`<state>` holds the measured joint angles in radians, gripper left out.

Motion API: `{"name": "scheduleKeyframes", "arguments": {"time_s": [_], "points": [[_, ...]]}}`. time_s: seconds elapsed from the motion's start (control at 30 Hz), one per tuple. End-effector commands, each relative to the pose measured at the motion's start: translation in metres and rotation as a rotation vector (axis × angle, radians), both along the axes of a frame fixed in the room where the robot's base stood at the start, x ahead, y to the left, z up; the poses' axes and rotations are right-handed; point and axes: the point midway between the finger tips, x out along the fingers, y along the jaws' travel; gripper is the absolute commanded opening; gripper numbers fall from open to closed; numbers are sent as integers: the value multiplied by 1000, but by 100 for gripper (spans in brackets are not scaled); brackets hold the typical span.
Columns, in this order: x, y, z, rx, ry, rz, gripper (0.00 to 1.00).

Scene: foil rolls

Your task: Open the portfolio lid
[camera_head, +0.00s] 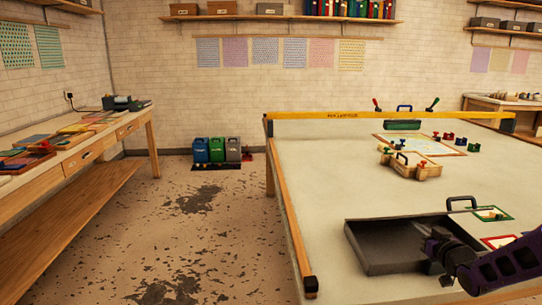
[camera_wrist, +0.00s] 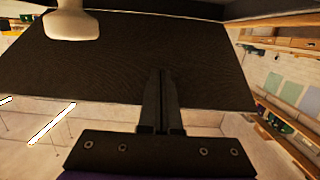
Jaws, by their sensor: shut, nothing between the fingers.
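The portfolio (camera_head: 385,250) is a dark grey, shallow case at the near right of the table in the head view. Its grey inside shows between dark raised edges. My gripper (camera_head: 436,250), on its purple arm, is at the case's right side and hides part of it. In the wrist view a wide dark panel (camera_wrist: 100,70), apparently the portfolio lid, fills the upper middle. My gripper (camera_wrist: 162,72) is shut and empty, its fingertips in front of this panel. I cannot tell whether they touch it. The lid's exact angle is unclear.
A black handle (camera_head: 461,203) stands just behind the case. Small framed trays (camera_head: 492,213) lie to its right. A wooden clamp piece (camera_head: 410,165) and a framed board (camera_head: 420,145) lie farther back. The table (camera_head: 330,190) is bare left of these.

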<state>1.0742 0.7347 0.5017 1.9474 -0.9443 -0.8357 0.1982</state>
Motion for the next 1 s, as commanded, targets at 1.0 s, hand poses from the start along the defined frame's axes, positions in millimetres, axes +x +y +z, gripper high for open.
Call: {"name": "scheduleKeyframes", "arguments": {"time_s": [1.0], "points": [[58,6,0,0,-1,2,0]]}}
